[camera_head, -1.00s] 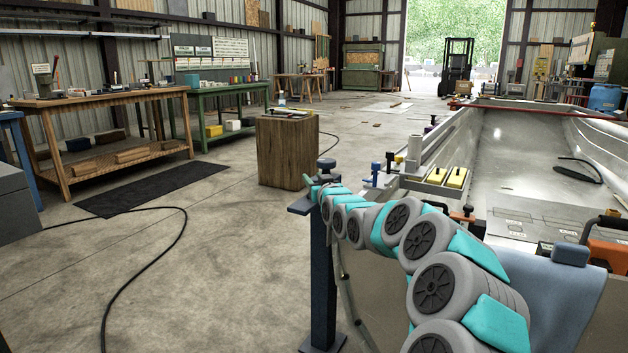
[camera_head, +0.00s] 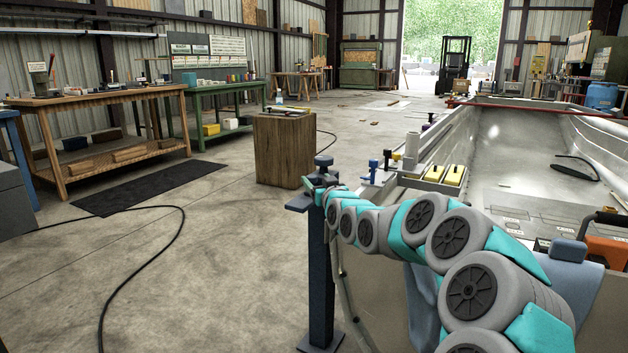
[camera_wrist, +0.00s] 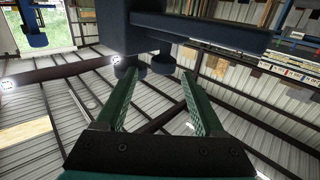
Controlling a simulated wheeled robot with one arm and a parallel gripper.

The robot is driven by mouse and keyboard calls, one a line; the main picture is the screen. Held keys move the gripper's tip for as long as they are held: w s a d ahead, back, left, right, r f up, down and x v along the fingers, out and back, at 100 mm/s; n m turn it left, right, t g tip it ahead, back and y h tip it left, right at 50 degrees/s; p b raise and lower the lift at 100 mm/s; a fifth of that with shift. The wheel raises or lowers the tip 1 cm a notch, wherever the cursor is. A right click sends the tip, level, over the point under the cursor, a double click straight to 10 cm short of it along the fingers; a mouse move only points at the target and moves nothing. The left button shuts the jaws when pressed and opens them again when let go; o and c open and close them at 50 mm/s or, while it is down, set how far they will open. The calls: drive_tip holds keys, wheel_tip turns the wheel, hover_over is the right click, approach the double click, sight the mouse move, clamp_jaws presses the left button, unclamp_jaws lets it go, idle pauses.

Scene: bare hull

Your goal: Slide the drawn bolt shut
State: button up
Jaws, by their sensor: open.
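A dark blue post (camera_head: 321,270) stands on the floor left of the hull, with a flat plate and a round knob (camera_head: 323,161) at its top. In the wrist view a dark blue bar (camera_wrist: 215,30) crosses the top, with short round dark knobs (camera_wrist: 162,64) below it. I cannot tell which part is the sliding bolt, or its position. My gripper (camera_wrist: 158,76) is open, its two green fingers spread. One knob lies between the fingertips in the picture; contact is unclear. In the head view my gripper (camera_head: 315,192) is small beside the post's top and partly hidden.
The open hull (camera_head: 530,150) lies to the right, with yellow blocks (camera_head: 454,175) and a blue-topped fitting (camera_head: 373,167) along its near edge. A wooden block stand (camera_head: 284,150) is behind the post. The concrete floor to the left is mostly clear, with a black cable (camera_head: 165,255).

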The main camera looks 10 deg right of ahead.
drive_tip(key=shift+s+d+f, duration=0.1)
drive_tip(key=shift+s+d, duration=0.05)
drive_tip(key=shift+s, duration=0.75)
drive_tip(key=shift+s+d, duration=0.1)
drive_tip(key=shift+s, duration=0.75)
drive_tip(key=s+a+f+n+g+p, duration=0.1)
drive_tip(key=s+a+f+g, duration=0.25)
drive_tip(key=s, duration=0.55)
drive_tip(key=s+a+f+g+p, duration=0.1)
drive_tip(key=s+a+f+g, duration=0.3)
drive_tip(key=s, duration=0.5)
drive_tip(key=s+d+f+m+g+h+p, duration=0.1)
drive_tip(key=s+g, duration=0.3)
drive_tip(key=s, duration=1)
drive_tip(key=s+d+f+m+g+h, duration=0.1)
drive_tip(key=s+d+f+g, duration=0.2)
drive_tip(key=s, duration=1.1)
drive_tip(key=s+d+f+g+p, duration=0.1)
drive_tip(key=s+d+f+g, duration=0.2)
drive_tip(key=s, duration=1)
drive_tip(key=shift+s+m+g+h+p, duration=0.35)
drive_tip(key=shift+s+m+g+h, duration=0.05)
drive_tip(key=shift+g, duration=0.65)
